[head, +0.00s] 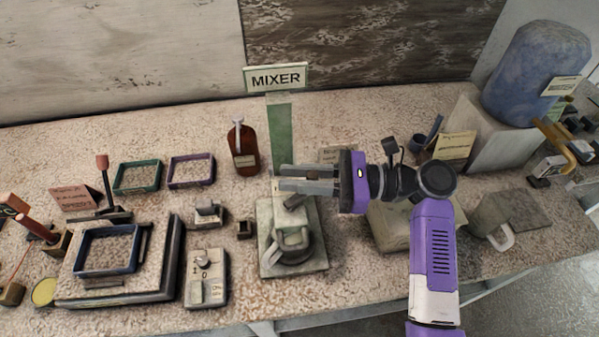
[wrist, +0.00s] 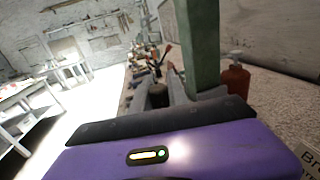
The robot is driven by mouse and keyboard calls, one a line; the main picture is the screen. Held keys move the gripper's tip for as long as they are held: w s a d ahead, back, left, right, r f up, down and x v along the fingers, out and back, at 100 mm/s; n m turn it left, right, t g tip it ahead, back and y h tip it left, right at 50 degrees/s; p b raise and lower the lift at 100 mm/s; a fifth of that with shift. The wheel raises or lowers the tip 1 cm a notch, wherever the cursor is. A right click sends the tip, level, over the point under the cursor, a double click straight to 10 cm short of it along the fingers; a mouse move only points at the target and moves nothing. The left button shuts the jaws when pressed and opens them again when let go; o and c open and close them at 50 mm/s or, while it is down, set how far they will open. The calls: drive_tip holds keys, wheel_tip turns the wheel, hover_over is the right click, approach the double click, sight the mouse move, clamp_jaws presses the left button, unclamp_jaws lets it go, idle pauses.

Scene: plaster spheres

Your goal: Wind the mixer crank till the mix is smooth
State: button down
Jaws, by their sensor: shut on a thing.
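The mixer has a green column (head: 281,135) under a sign reading MIXER (head: 276,78), and a pale green base plate (head: 318,262). A grey-green pot with a handle (head: 292,244) stands on the base; I cannot see the mix inside it. My gripper (head: 280,182) reaches in from the right, level with the lower column, its fingers shut on the crank handle. In the wrist view the crank handle (wrist: 158,95) shows as a dark stub between the fingers, beside the green column (wrist: 197,45). The rest of the crank is mostly hidden by the fingers.
A brown bottle (head: 245,155) stands behind left of the mixer. A switch box (head: 206,278) and a large press-like plate (head: 118,285) lie to the left. A blue drum (head: 535,75) on a block is at the back right. A grey mug (head: 490,217) stands right.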

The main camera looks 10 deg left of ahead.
drive_tip(key=n+g, duration=0.1)
drive_tip(key=g, duration=0.1)
drive_tip(key=a+n+g+h, duration=0.1)
drive_tip(key=n+g, duration=0.1)
drive_tip(key=n+g+b, duration=0.1)
drive_tip(key=g, duration=0.1)
drive_tip(key=shift+a+g+h, duration=0.25)
drive_tip(key=shift+g+h, duration=0.05)
drive_tip(key=shift+h, duration=0.1)
drive_tip(key=shift+s+a+f+n+g+h+b, duration=0.1)
drive_tip(key=shift+a+n+g+h+b, duration=0.05)
drive_tip(key=shift+n+g+h+b, duration=0.4)
drive_tip(key=shift+a+n+g+h+b, duration=0.15)
drive_tip(key=shift+n+g+h+b, duration=0.15)
drive_tip(key=shift+n+g, duration=0.45)
drive_tip(key=shift+a+g+b, duration=0.1)
drive_tip(key=shift+g+b, duration=0.2)
drive_tip(key=shift+s+a+n+g+h, duration=0.1)
drive_tip(key=shift+n+g+h, duration=0.2)
drive_tip(key=shift+h, duration=0.05)
drive_tip(key=c, duration=1.3)
unclamp_jaws()
drive_tip(key=shift+r+t+p, duration=0.25)
drive_tip(key=shift+t+p, duration=0.15)
